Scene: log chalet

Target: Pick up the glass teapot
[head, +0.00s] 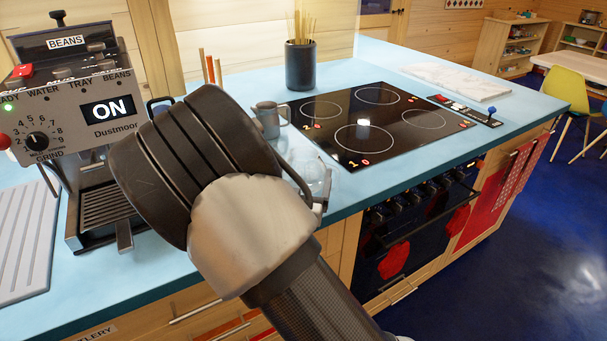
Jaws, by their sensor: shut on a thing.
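The clear glass teapot (313,174) is at the front edge of the blue counter, just left of the hob's near corner. It is see-through and partly hidden behind my arm. My gripper (320,203) shows only as a small piece past my wrist, at the teapot's lower right. It is shut on the teapot. The exact grip point is hidden, and I cannot tell whether the teapot touches the counter.
A grey metal jug (268,121) stands close behind the teapot. A black hob (388,122) lies to the right, with a dark utensil pot (300,66) behind it. A coffee machine (75,130) stands at left. A marble board (455,80) lies at the far right.

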